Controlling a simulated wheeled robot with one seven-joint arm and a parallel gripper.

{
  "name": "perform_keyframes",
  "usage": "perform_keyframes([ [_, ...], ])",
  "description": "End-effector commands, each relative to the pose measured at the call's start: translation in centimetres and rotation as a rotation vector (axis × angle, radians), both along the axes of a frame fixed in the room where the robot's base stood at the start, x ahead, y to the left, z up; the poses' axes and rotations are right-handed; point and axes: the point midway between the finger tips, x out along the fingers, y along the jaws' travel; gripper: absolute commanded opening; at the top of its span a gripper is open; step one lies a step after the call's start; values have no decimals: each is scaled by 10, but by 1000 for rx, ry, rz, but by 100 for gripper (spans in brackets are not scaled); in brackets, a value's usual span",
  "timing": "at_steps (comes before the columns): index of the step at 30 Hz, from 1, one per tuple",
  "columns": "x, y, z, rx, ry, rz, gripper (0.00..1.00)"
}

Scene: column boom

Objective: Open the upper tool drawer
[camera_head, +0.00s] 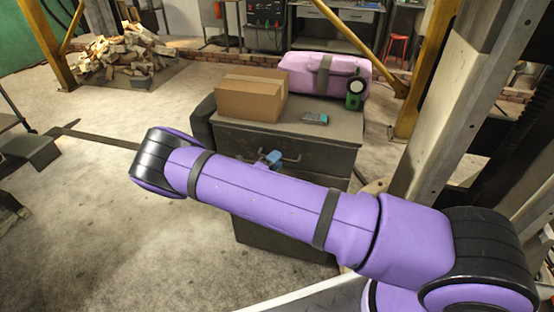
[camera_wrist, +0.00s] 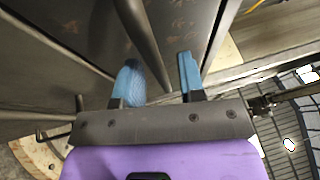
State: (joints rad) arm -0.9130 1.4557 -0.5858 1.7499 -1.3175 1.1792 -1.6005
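The dark grey tool cabinet (camera_head: 330,131) stands in the middle of the head view. The upper drawer (camera_head: 318,160) sits under its top and looks closed, flush with the body. Its bar handle (camera_head: 291,157) shows just above my arm. My gripper (camera_head: 268,159) is at this handle; only its blue fingertips show past my purple arm. In the wrist view my gripper (camera_wrist: 160,82) has its two blue fingers apart, with the dark handle bar (camera_wrist: 141,35) running between them. Small gaps seem to show beside the bar. My arm hides much of the lower cabinet front.
On the cabinet top are a cardboard box (camera_head: 251,95), a pink case (camera_head: 322,73), a green device (camera_head: 355,93) and a small grey device (camera_head: 315,118). Open floor (camera_head: 120,220) lies to the left.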

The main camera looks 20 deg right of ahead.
Motion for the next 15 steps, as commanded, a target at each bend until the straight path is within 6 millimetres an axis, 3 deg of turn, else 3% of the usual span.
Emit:
perform_keyframes([
  [12, 4, -7, 1, 0, 0, 0, 37],
  [15, 4, -7, 1, 0, 0, 0, 16],
])
